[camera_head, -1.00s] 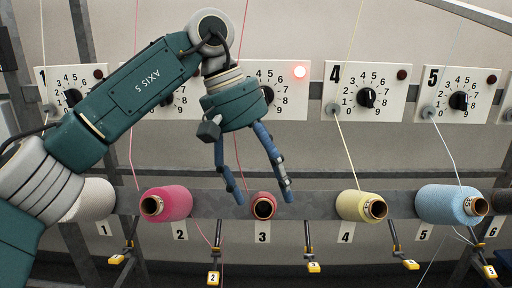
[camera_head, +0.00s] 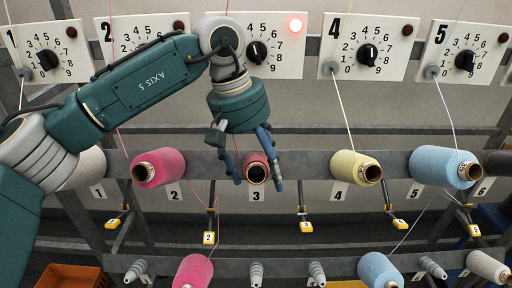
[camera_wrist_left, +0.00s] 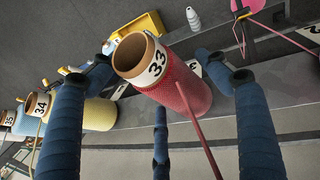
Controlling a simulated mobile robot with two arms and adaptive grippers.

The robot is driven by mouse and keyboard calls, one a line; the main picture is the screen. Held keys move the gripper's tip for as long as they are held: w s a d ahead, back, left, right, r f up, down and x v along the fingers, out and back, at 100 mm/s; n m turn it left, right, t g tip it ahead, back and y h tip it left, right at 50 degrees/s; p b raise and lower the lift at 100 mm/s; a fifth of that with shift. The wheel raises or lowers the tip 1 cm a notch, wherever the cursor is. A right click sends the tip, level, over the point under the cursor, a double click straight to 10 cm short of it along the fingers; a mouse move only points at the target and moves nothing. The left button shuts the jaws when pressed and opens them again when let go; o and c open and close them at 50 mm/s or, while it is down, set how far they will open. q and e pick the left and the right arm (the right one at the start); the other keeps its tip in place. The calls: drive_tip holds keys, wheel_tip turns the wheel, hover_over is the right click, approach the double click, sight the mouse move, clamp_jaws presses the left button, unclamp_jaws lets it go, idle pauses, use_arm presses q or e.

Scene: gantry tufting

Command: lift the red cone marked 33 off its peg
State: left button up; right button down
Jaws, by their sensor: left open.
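The red cone marked 33 (camera_wrist_left: 178,88) fills the middle of the left wrist view, its brown tube end and white 33 tag facing the camera. In the head view the red cone (camera_head: 256,160) sits on the rail above label 3, partly covered by my left gripper. My left gripper (camera_head: 257,184) is open, with its blue fingers on both sides of the cone. In the left wrist view its fingers (camera_wrist_left: 158,64) are spread around the cone, and a third finger shows below it. I cannot tell whether any finger touches. The peg is hidden. My right gripper is not in view.
A pink cone (camera_head: 159,167) stands left on the rail, a yellow one (camera_head: 355,168) and a blue one (camera_head: 446,166) right. A thin red thread (camera_wrist_left: 200,140) crosses in front of the wrist camera. A lower rail holds more cones.

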use_arm(q)
drive_tip(key=shift+s+d+f, duration=0.1)
drive_tip(key=shift+s+f, duration=0.1)
drive_tip(key=shift+f, duration=0.1)
drive_tip(key=c, duration=1.5)
drive_tip(key=shift+c, duration=0.2)
drive_tip(key=shift+r, duration=0.15)
drive_tip(key=shift+s+r, duration=0.3)
drive_tip(key=shift+s, duration=0.1)
drive_tip(key=s+r, duration=0.7)
drive_tip(key=s, duration=0.3)
drive_tip(key=shift+s+r+b, duration=0.3)
drive_tip(key=shift+s+b, duration=0.05)
drive_tip(key=shift+s, duration=0.05)
idle(0.4)
